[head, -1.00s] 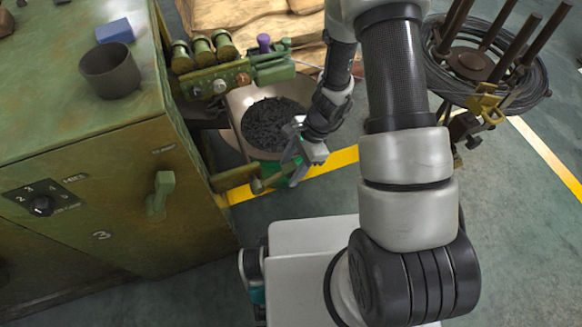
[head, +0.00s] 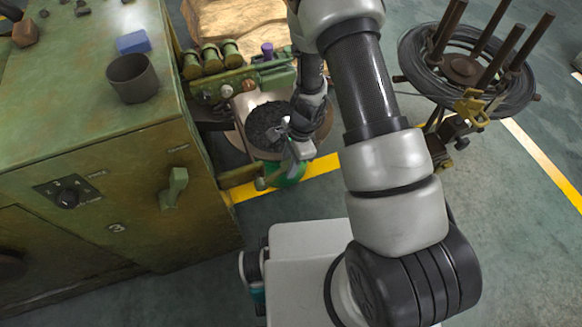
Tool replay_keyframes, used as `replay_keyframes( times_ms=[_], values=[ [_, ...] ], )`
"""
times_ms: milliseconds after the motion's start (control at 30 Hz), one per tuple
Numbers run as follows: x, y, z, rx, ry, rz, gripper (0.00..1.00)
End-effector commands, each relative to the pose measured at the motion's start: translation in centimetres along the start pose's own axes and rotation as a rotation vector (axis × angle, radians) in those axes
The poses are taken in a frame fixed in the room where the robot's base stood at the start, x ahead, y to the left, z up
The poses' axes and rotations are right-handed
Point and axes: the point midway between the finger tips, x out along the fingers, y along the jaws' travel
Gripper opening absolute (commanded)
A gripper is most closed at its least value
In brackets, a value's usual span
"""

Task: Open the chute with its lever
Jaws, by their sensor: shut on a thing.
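My gripper (head: 284,168) is low beside the machine, in front of a pale round pan of dark pieces (head: 262,122). It is shut on what looks like the chute lever's end; the hold is small and partly hidden by my wrist. An olive bar (head: 238,176) sticks out from the machine's right side toward the gripper. A bright green part (head: 292,176) shows right at the fingers; I cannot tell whether it belongs to the lever or stands behind it. The chute's opening cannot be made out.
The green machine cabinet (head: 120,235) stands at the left, with a dark cup (head: 133,78) and a blue block (head: 133,42) on top. A wire coil stand (head: 468,70) is at the right. Open floor (head: 520,220) lies at the lower right.

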Motion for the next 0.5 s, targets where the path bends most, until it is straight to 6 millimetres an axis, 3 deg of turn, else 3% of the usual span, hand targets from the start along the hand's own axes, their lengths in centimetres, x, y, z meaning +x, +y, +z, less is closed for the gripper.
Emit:
replay_keyframes(
  times_ms=[33, 100, 500],
  values=[
    [-1.3, -0.3, 0.5, -0.009, 0.038, 0.002, 0.00],
    [-1.8, -0.7, 0.9, -0.011, 0.092, 0.003, 0.00],
    [-3.1, -0.8, 3.6, -0.016, 0.399, 0.001, 0.00]
  ],
)
